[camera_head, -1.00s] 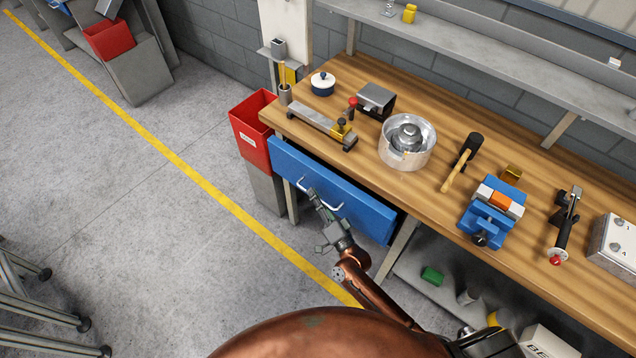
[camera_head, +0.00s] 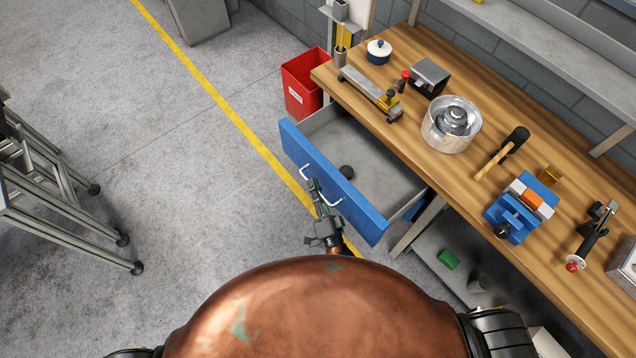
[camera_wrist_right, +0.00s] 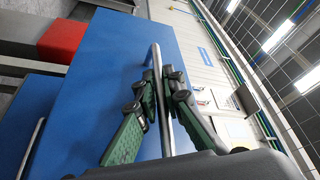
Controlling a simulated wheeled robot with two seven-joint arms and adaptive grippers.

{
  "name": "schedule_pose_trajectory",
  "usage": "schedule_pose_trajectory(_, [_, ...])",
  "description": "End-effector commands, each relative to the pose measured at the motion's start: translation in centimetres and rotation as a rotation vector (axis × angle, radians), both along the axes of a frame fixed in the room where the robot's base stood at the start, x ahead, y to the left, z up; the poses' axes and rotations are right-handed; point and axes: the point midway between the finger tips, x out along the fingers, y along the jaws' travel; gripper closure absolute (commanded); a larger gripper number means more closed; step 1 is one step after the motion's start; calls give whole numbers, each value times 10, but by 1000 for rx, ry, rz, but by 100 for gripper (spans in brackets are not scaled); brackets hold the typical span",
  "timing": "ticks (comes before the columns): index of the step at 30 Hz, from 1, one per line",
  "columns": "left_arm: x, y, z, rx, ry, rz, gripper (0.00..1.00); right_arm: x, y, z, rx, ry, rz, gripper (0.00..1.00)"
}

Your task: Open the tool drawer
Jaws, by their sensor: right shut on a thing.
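The tool drawer (camera_head: 348,196) has a blue front with a silver bar handle (camera_head: 322,188). In the right wrist view the silver bar (camera_wrist_right: 161,95) runs between the two green-padded fingers (camera_wrist_right: 160,90), against the blue front. My left gripper does not show.
The bench top (camera_head: 405,150) carries a metal pot (camera_head: 451,124), a mallet (camera_head: 503,153) and a blue vise (camera_head: 520,208). A red bin (camera_head: 305,82) stands left of the drawer. A metal frame (camera_head: 60,200) stands at the far left. The floor between is clear.

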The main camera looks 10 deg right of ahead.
Motion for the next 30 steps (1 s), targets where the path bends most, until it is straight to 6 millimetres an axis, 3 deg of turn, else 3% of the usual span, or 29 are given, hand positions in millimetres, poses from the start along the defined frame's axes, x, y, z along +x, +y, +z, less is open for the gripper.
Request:
schedule_pose_trajectory(8, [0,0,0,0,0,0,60,-1,-1,-1,0,2,-1,100])
schedule_pose_trajectory(9, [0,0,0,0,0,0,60,-1,-1,-1,0,3,-2,91])
schedule_pose_trajectory(17, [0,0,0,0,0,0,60,0,0,-1,0,1,-1,74])
schedule_pose_trajectory(26, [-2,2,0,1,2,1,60,-2,0,-1,0,1,0,74])
schedule_pose_trajectory(30, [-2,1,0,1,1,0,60,-17,-4,-6,-2,4,1,74])
